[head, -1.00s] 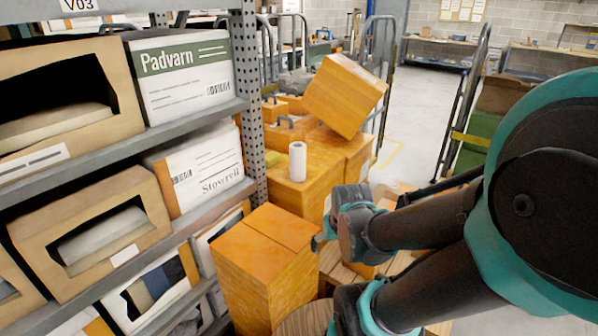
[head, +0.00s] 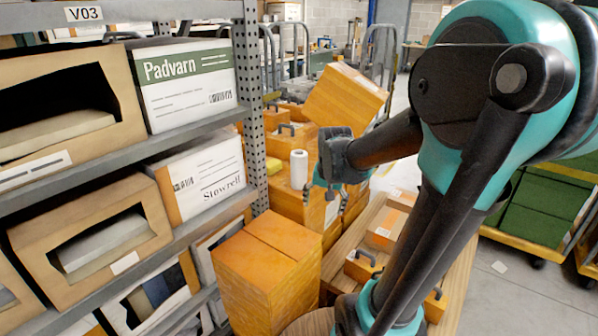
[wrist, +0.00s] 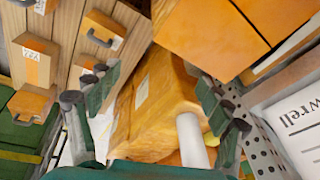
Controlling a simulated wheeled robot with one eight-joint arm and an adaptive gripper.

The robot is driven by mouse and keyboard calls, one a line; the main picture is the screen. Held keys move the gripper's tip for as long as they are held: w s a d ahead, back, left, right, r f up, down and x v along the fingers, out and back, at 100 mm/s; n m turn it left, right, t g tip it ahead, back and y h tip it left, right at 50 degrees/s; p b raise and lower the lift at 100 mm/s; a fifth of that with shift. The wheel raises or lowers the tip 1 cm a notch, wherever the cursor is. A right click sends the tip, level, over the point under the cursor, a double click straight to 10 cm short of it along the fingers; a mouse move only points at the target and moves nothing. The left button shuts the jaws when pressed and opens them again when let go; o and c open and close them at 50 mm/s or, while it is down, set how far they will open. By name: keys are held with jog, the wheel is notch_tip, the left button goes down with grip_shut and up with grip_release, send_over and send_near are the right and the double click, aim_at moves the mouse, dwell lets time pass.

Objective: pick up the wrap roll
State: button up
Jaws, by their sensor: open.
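The wrap roll (head: 299,169) is a white upright cylinder standing on an orange box among the stacked boxes beyond the rack's end. In the wrist view the white roll (wrist: 192,142) shows low in the picture, between the fingers but nearer the right one, its lower part cut off by my gripper's body. My gripper (head: 329,190) is just right of the roll in the head view, with its fingers pointing down. In the wrist view my gripper (wrist: 158,92) has its fingers wide apart with nothing held between them.
A tall orange carton (head: 267,262) stands in front, beside the grey rack (head: 251,110). A tilted orange box (head: 345,98) rests behind the roll. A wooden surface with orange cases (head: 362,265) lies to the right. Green crates (head: 540,208) stand at far right.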

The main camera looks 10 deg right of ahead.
jog(key=w+a+r+m+g, duration=0.1)
jog(key=w+r+m, duration=0.2)
jog(key=w+r, duration=0.35)
jog(key=w+r+m+g, duration=0.1)
jog(key=w+r+m, duration=0.2)
jog(key=w, duration=0.6)
notch_tip(320, 180, up, 6)
jog(key=m+g, duration=0.1)
jog(key=m, duration=0.6)
send_over(301, 153)
jog(key=s, duration=0.1)
jog(key=f, duration=1.2)
jog(key=shift+s+a, duration=0.2)
jog(key=shift+s+a+f, duration=0.1)
jog(key=shift+a+f, duration=0.05)
jog(key=shift+f, duration=1.2)
jog(key=shift+s+a+f, duration=0.1)
jog(key=shift+a+f, duration=0.05)
jog(key=shift+f, duration=1.15)
jog(key=c, duration=1.7)
jog(key=shift+r, duration=0.1)
notch_tip(301, 153, up, 20)
jog(key=shift+f, duration=0.1)
